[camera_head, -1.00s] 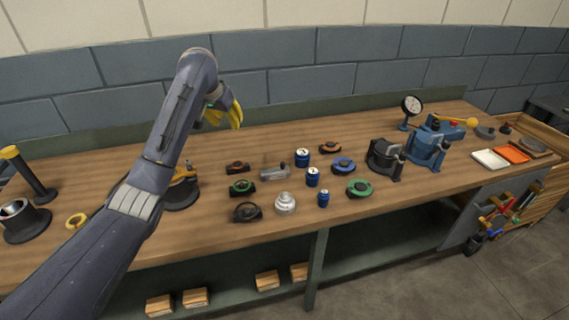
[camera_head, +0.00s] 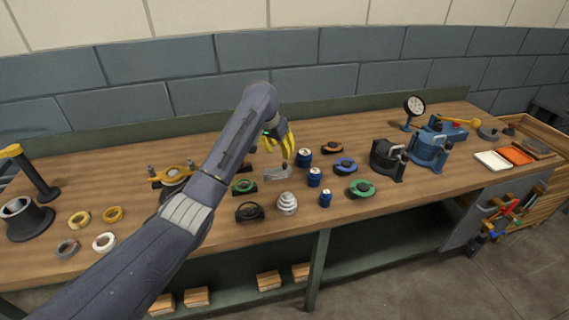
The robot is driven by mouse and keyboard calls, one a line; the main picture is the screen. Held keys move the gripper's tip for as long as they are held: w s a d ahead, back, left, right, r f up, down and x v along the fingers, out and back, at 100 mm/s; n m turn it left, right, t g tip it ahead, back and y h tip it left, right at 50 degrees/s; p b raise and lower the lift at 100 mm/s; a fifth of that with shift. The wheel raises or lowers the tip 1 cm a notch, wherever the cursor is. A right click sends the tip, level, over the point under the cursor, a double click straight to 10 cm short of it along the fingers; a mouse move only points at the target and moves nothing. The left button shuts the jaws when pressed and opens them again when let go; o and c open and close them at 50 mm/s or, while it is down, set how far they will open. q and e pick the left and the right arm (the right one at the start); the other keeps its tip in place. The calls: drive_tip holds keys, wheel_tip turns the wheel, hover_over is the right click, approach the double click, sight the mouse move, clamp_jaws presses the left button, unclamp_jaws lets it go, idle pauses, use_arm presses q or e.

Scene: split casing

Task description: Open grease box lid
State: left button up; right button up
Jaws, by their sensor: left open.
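A small grey metal box (camera_head: 279,173), likely the grease box, lies on the workbench among the round parts. Its lid is too small to make out clearly, and part of its top is hidden behind my fingers. My left gripper (camera_head: 288,153), with yellow fingers, is open and empty, pointing down just above the grey box. I cannot tell if it touches the box. My right gripper is not in view.
Blue canisters (camera_head: 314,177) stand close on the right of the box. A silver stepped part (camera_head: 287,203) and a green-ringed part (camera_head: 243,186) are near it. Black (camera_head: 386,155) and blue (camera_head: 428,148) housings stand farther right. The front edge of the bench is mostly clear.

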sight(285, 163)
use_arm(q)
drive_tip(key=x, duration=0.9)
drive_tip(key=shift+w+f, duration=0.1)
drive_tip(key=shift+c, duration=0.2)
clamp_jaws()
idle(0.4)
